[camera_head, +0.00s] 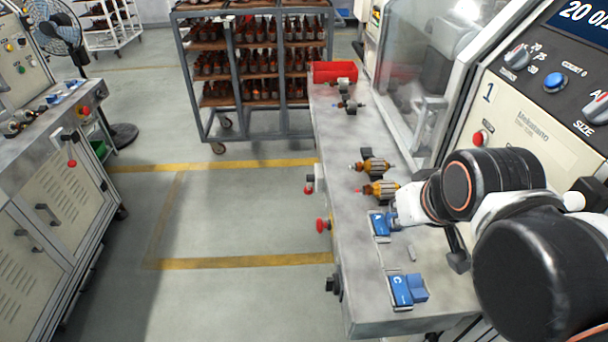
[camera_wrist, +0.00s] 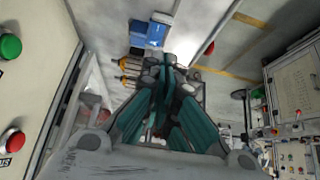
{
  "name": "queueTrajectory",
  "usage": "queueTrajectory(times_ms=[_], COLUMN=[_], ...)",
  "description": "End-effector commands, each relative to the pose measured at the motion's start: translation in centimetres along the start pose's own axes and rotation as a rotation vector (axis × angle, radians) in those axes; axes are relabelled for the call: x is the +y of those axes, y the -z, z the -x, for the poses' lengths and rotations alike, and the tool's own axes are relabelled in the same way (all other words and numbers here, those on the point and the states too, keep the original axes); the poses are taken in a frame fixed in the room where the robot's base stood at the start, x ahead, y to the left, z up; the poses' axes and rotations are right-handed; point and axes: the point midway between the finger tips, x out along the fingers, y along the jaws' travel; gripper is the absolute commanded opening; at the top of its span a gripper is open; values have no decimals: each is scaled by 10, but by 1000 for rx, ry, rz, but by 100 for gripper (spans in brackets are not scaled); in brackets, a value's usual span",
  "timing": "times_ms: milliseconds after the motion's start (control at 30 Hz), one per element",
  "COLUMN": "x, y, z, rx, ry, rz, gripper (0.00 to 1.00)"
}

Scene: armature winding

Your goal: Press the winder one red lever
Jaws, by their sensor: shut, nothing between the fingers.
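Winder one (camera_head: 520,110), the cream machine marked 1, stands at the right in the head view. Two red knobs stick out from the front edge of its bench: a red ball-ended lever (camera_head: 322,225) and a smaller red knob (camera_head: 308,189) farther back. A small red tip (camera_wrist: 209,47) shows past the bench edge in the wrist view; I cannot tell which knob it is. My gripper (camera_wrist: 168,68) is shut and empty in the wrist view, over the bench. In the head view my arm hides most of it. No contact with either red knob shows.
Copper-wound armatures (camera_head: 381,189) and blue holders (camera_head: 402,290) marked A and C lie on the bench (camera_head: 350,265) around my arm. Round red (camera_wrist: 12,140) and green (camera_wrist: 10,46) buttons are on the panel at the wrist view's left. The aisle floor (camera_head: 225,225) is clear.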

Motion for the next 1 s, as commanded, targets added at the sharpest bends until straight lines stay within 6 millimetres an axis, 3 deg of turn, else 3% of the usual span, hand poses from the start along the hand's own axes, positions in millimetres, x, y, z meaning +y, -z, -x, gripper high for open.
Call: queueTrajectory(times_ms=[267,467,767,1000], x=[-5,-12,-28,-44], y=[33,73,134,178], z=[-2,-11,-38,-69], rx=[-31,-69,-132,-180], ry=[3,5,8,8], rz=[28,64,123,170], gripper=[0,0,0,0])
